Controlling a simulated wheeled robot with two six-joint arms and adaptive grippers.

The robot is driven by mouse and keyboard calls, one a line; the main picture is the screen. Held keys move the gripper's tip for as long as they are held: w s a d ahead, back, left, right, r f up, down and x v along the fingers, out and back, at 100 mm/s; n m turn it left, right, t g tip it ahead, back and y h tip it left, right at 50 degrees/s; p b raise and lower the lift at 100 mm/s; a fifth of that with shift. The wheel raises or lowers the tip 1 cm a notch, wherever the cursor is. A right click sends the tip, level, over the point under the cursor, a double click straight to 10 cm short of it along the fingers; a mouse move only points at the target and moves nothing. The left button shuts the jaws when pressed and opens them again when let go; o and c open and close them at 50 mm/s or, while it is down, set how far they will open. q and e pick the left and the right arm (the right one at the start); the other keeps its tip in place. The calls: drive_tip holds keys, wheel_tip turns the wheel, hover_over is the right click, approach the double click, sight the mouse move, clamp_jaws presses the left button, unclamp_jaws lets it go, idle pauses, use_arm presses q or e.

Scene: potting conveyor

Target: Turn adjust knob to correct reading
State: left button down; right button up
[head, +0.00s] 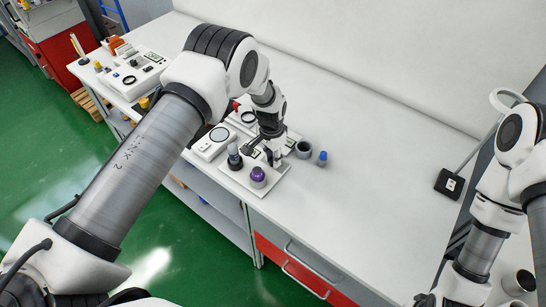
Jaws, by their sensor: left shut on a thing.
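A white instrument board (283,173) lies near the front edge of the bench. A purple-topped knob on a grey base (258,178) stands at its front, and a dark cylinder with a blue-grey body (234,157) stands at its left. My left gripper (273,160) points down over the board, between and behind these two. It is shut on a small part there, apparently the adjust knob, mostly hidden by the fingers. The reading is too small to make out. Only my right arm shows at the right; its gripper does not show.
A grey cup (303,150) and a small blue-topped bottle (322,158) stand just right of the board. A white device with a round dial (212,142) lies to the left. More equipment (130,75) fills the far left.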

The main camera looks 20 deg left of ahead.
use_arm(q)
drive_tip(key=shift+f, duration=0.1)
drive_tip(key=shift+f+n+b, duration=0.15)
drive_tip(key=shift+n+b, duration=1.2)
drive_tip(key=shift+n, duration=0.05)
drive_tip(key=shift+s+n+b, duration=0.1)
drive_tip(key=shift+n+b, duration=0.7)
drive_tip(key=shift+n, duration=0.7)
drive_tip(key=c, duration=1.2)
unclamp_jaws()
drive_tip(key=shift+o, duration=1.3)
